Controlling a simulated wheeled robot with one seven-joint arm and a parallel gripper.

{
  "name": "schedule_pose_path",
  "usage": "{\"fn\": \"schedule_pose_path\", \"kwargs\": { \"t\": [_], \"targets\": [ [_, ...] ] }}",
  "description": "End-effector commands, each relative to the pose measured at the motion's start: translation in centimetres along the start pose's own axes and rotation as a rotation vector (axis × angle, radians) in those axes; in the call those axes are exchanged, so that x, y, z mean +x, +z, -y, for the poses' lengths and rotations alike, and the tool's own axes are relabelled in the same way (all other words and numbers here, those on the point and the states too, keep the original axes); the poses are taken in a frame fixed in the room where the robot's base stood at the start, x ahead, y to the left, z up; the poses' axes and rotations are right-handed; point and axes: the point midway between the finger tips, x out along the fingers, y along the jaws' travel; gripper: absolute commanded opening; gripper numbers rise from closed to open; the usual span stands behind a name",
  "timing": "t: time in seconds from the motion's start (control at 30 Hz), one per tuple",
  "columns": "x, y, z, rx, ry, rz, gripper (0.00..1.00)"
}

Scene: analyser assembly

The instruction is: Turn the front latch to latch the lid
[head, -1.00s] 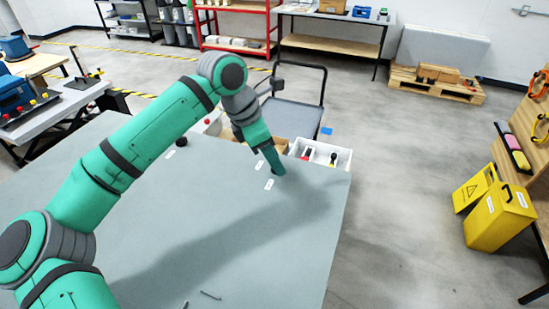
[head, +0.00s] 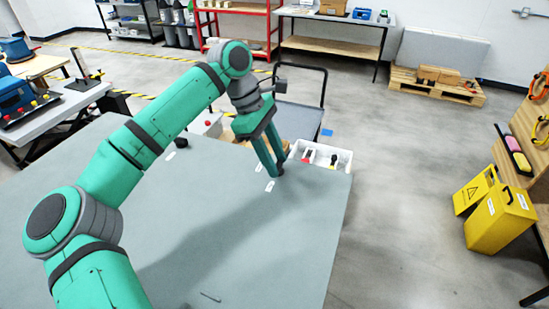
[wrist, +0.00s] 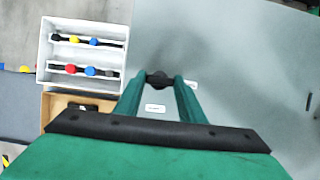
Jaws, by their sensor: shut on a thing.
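My gripper (head: 279,171) points down at the far right part of the large grey-green surface (head: 230,225). In the wrist view its two fingers close on a small dark knob-like piece (wrist: 158,78), most likely the front latch. The fingers hide much of this piece, and its turn angle cannot be read. White labels (wrist: 155,108) lie flat beside it. A similar black knob (head: 181,142) stands further left on the same surface. I cannot make out a separate lid or its seam.
A white bin (head: 325,157) with coloured-ended tools and a brown box (wrist: 75,108) stand at the far edge of the surface. A dark cart (head: 300,118) is behind them. The near part of the surface is clear except for a small thin rod (head: 210,296).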

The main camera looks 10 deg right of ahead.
Motion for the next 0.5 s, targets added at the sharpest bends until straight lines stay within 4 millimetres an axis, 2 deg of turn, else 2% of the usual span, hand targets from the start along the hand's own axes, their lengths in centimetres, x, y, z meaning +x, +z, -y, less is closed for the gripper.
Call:
{"fn": "schedule_pose_path", "kwargs": {
  "t": [0.47, 0.5],
  "targets": [
    [0.09, 0.34, -0.09, 0.02, -0.006, 0.004, 0.14],
    [0.09, 0.35, -0.09, 0.02, -0.006, 0.004, 0.38]
  ]
}}
